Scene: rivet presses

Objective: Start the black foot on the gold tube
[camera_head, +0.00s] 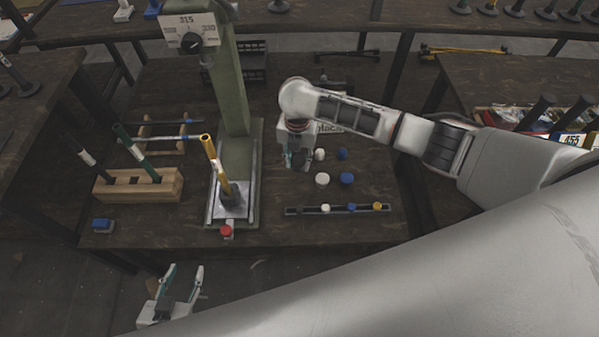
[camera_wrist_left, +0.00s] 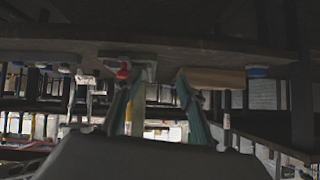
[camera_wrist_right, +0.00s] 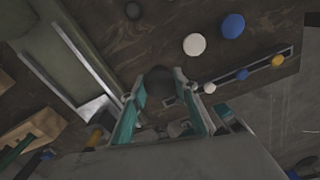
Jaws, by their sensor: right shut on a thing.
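The gold tube (camera_head: 209,150) stands tilted in the dark holder on the green press's base plate, its open top end up. It also shows in the right wrist view (camera_wrist_right: 95,138). My right gripper (camera_head: 297,163) is right of the press, above the table. In the right wrist view it is shut on the black foot (camera_wrist_right: 160,80), a dark round piece between the fingertips, apart from the tube. The head view does not show this foot clearly. My left gripper (camera_head: 182,278) is open and empty, in front of the table's near edge.
The green press column (camera_head: 232,85) with its dial stands behind the tube. A red button (camera_head: 226,231) is at its front. A wooden rack (camera_head: 160,187) with tubes stands left. White and blue feet (camera_head: 347,178) and a rail (camera_head: 338,210) lie to the right.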

